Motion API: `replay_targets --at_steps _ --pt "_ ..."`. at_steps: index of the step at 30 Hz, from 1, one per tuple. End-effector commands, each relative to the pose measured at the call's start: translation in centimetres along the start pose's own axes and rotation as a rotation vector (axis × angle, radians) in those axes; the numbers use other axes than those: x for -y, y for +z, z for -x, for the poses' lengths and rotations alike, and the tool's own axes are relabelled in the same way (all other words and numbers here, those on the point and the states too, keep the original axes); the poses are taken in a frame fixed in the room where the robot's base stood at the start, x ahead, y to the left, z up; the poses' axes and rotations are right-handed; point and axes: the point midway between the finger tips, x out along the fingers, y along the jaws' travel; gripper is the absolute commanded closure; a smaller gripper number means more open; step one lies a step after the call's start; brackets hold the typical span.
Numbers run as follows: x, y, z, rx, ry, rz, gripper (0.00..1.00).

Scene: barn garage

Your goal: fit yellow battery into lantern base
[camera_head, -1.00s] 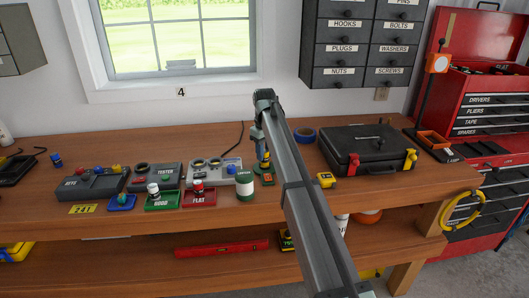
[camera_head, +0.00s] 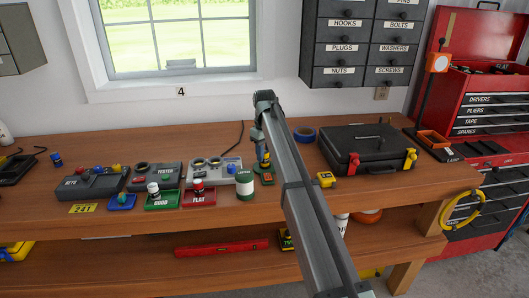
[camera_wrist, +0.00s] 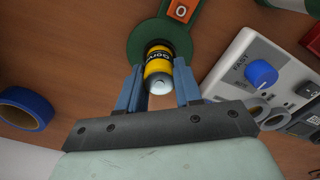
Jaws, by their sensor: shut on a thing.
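The yellow battery (camera_wrist: 158,67), with a black label and a silver end facing the camera, is between the two blue fingers of my gripper (camera_wrist: 158,80). My gripper is shut on it. In the wrist view the battery overlaps the dark green round lantern base (camera_wrist: 138,44), which carries an orange tag. In the head view the gripper points down and the battery (camera_head: 265,160) stands upright above the small green base (camera_head: 264,179). The battery's lower end is hidden, so I cannot tell whether it is inside the base or just over it.
A white and green canister (camera_head: 245,188) and a grey tester panel (camera_head: 215,172) stand left of the base. A yellow tape measure (camera_head: 325,179), a blue tape roll (camera_head: 304,134) and a black case (camera_head: 368,148) lie to the right.

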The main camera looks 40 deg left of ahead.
Motion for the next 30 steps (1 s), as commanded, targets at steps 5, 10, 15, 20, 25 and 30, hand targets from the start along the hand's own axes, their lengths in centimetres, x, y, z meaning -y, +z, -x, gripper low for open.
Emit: replay_targets --at_steps 5,10,15,20,25,30 --pt "0.0 0.0 -0.3 0.0 0.0 0.0 1.0" --pt "0.0 0.0 -0.5 0.0 0.0 0.0 1.0" --pt "0.0 0.0 -0.6 0.0 0.0 0.0 0.55" --pt "0.0 0.0 -0.6 0.0 0.0 0.0 0.55" --pt "0.0 0.0 -0.1 -0.001 0.0 0.0 0.55" --pt "0.0 -0.1 1.0 -0.002 0.001 0.0 0.55"
